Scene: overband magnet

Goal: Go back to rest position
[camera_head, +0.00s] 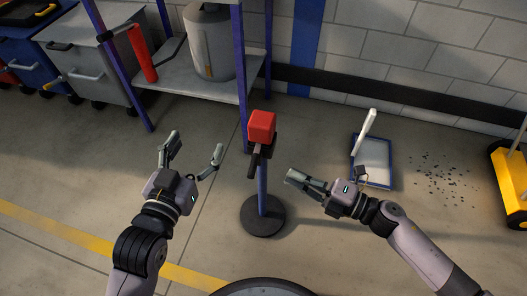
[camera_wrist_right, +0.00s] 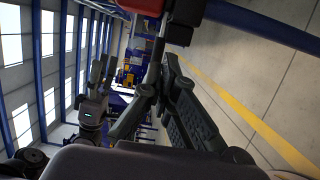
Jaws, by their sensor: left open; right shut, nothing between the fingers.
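My left gripper (camera_head: 194,153) is open and empty, left of a stand (camera_head: 263,196) with a round dark base. A red box (camera_head: 262,126) sits on top of the stand. A dark bracket or handle (camera_head: 254,160) hangs below the red box. My right gripper (camera_head: 289,177) is shut and empty, just right of the stand's pole and apart from it. In the right wrist view its dark fingers (camera_wrist_right: 152,88) show close up, with part of the red box (camera_wrist_right: 150,6) at the top edge.
A blue-framed shelf (camera_head: 200,82) with a grey canister (camera_head: 208,42) and a red cylinder (camera_head: 142,55) stands at the back left. A blue-rimmed tray (camera_head: 374,160) with a white handle lies at right, near scattered dark bits (camera_head: 445,178) and a yellow object (camera_head: 510,180). Grey bins (camera_head: 92,62) stand far left.

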